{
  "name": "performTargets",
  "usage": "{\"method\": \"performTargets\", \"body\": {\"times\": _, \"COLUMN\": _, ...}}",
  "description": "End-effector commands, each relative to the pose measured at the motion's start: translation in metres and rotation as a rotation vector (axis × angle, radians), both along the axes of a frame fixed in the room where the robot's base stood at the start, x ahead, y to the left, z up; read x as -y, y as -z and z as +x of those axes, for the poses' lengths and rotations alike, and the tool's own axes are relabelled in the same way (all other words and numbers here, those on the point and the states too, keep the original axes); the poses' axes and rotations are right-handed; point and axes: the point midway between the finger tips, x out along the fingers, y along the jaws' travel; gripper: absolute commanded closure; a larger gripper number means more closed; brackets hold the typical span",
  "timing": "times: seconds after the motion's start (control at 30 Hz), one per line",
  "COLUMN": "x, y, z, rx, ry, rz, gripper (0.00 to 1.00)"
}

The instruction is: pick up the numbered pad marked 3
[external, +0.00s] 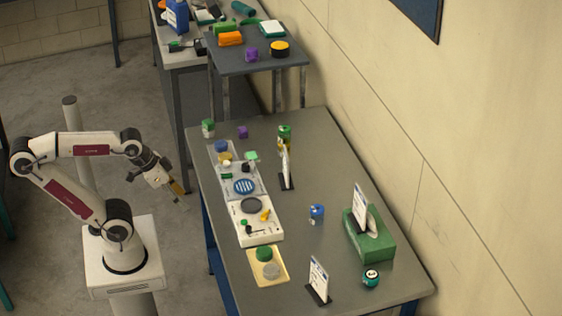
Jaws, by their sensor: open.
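I cannot make out a numeral 3 on anything in the external view, so I cannot tell which thing is the pad marked 3. Round pad-like discs lie along the table's left side: a blue striped disc (244,187), a dark disc (251,206), a green disc (263,254) and a grey disc (271,271). My gripper (182,198) is open and looks empty. It points down to the left of the table, apart from everything on it.
A raised dark shelf (255,60) stands behind. The table's middle is mostly clear. A wall runs along the right.

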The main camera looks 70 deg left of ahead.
Motion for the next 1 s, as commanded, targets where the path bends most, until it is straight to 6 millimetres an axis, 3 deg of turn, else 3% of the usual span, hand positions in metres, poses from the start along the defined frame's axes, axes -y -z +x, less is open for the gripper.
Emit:
{"method": "performTargets", "body": {"times": 0.17, "x": 0.012, "y": -0.001, "z": 0.009, "rx": -0.016, "ry": -0.017, "rz": -0.056, "gripper": 0.53}}
{"method": "performTargets", "body": {"times": 0.37, "x": 0.039, "y": -0.004, "z": 0.03, "rx": -0.054, "ry": -0.063, "rz": -0.191, "gripper": 0.53}}
{"method": "performTargets", "body": {"times": 1.0, "x": 0.143, "y": -0.019, "z": 0.131, "rx": -0.23, "ry": -0.328, "rz": -0.713, "gripper": 0.53}}
